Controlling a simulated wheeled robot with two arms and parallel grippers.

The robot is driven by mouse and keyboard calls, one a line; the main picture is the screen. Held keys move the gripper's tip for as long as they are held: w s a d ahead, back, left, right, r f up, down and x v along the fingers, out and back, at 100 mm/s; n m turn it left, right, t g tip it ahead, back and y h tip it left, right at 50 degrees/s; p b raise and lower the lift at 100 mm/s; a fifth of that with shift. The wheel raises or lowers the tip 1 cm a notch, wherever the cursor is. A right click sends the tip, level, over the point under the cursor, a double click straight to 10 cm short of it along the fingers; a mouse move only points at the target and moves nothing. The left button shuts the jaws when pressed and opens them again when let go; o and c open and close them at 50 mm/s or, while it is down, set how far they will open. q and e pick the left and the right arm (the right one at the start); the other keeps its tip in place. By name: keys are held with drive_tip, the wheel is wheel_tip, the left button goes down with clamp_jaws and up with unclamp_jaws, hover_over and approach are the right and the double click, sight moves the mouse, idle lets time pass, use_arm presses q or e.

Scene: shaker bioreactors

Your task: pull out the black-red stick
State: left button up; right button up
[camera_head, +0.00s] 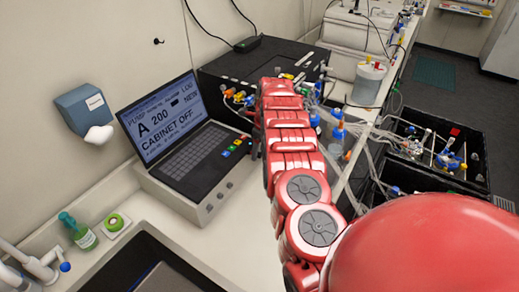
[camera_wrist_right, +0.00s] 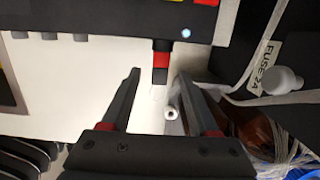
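The black-red stick (camera_wrist_right: 161,60) shows in the right wrist view. It is short and dark with a red band, and juts out from the edge of a dark panel (camera_wrist_right: 100,18). My right gripper (camera_wrist_right: 159,76) is open, with its two dark fingers on either side of the stick's free end. A gap shows between the stick and each finger. In the head view my red right arm reaches across the bench and hides the stick. My left gripper is in neither view.
A laptop-like console (camera_head: 177,140) stands left of my arm, beside a black box (camera_head: 240,72) with coloured connectors. Tubes and blue-capped parts (camera_head: 338,132) crowd the right side. A small white cylinder (camera_wrist_right: 171,112) lies between the gripper fingers' bases.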

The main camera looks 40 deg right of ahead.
clamp_jaws()
idle(0.3)
drive_tip(key=shift+s+d+r+p, duration=0.1)
drive_tip(key=shift+s+p, duration=0.2)
drive_tip(key=shift+p, duration=0.15)
drive_tip(key=shift+s+d, duration=0.15)
drive_tip(key=shift+s, duration=0.1)
drive_tip(key=shift+s+p, duration=0.15)
drive_tip(key=shift+p, duration=0.3)
drive_tip(key=shift+s+d, duration=0.2)
drive_tip(key=shift+s, duration=0.15)
